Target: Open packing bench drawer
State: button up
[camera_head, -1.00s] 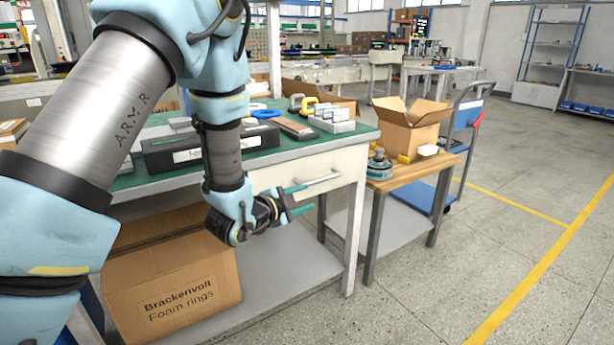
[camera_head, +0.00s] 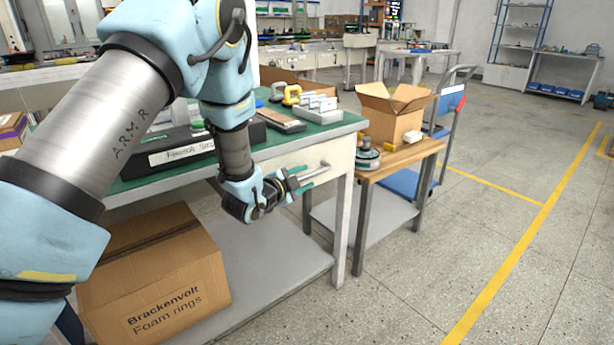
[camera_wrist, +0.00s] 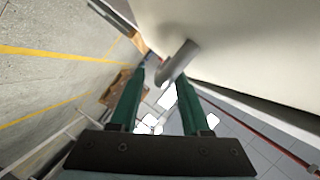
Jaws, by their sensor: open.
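The packing bench has a green top (camera_head: 330,130) and a pale drawer front (camera_head: 338,160) below it. The drawer looks closed. Its grey bar handle (camera_head: 321,169) is partly covered by my gripper (camera_head: 306,178) in the head view. My gripper is open, with teal fingers reaching to the handle. In the wrist view the handle (camera_wrist: 178,62) lies at the tips of my gripper (camera_wrist: 163,75), in line with the gap and closer to the right finger. Whether a finger touches it I cannot tell. The drawer front (camera_wrist: 240,40) fills the upper right there.
A Brackenvolt foam rings carton (camera_head: 155,275) sits on the bench's lower shelf (camera_head: 265,265). A wooden side table (camera_head: 400,155) with an open carton (camera_head: 392,112) stands right of the bench. A blue trolley (camera_head: 405,182) is behind it. The floor at right is clear.

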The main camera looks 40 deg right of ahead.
jog(key=shift+x, duration=1.05)
grip_shut()
dwell(0.7)
